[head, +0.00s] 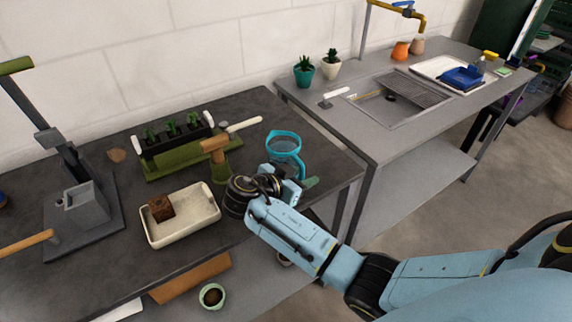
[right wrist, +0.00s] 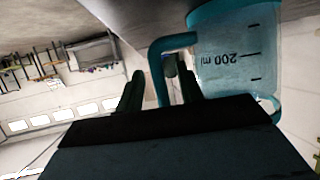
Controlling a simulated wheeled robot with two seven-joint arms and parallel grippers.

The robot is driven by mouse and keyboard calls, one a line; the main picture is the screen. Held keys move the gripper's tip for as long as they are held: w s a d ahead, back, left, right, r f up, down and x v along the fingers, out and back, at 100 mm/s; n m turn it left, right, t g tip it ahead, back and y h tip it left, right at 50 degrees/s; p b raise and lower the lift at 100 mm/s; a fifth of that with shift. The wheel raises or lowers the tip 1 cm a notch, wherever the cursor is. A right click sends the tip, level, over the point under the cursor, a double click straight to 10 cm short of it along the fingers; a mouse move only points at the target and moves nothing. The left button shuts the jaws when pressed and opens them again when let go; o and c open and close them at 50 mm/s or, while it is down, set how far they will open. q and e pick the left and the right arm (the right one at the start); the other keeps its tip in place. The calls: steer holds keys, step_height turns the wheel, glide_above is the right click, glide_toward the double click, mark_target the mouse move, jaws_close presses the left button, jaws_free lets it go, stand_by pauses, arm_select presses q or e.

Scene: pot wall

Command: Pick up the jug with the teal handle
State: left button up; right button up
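The jug (head: 284,143) is clear with a teal rim and a teal handle, and stands upright near the right end of the dark table. In the right wrist view the jug (right wrist: 238,55) shows a "200 ml" mark, and its teal handle (right wrist: 158,75) lies between my fingers. My right gripper (right wrist: 160,88) is open around the handle, with a gap on either side of it. In the head view my right gripper (head: 290,172) is at the near side of the jug, its fingertips partly hidden by the wrist. My left gripper is not in view.
A white tray (head: 165,238) with a brown block (head: 161,208) lies left of my right wrist. A green-handled tool, a black planter (head: 172,138) and a grey press (head: 80,200) stand further left. A sink bench (head: 345,120) is at right.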

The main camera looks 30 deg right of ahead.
jaws_close()
steer(key=shift+r, duration=0.25)
steer(key=shift+r+p, duration=0.5)
steer(key=shift+r, duration=4.25)
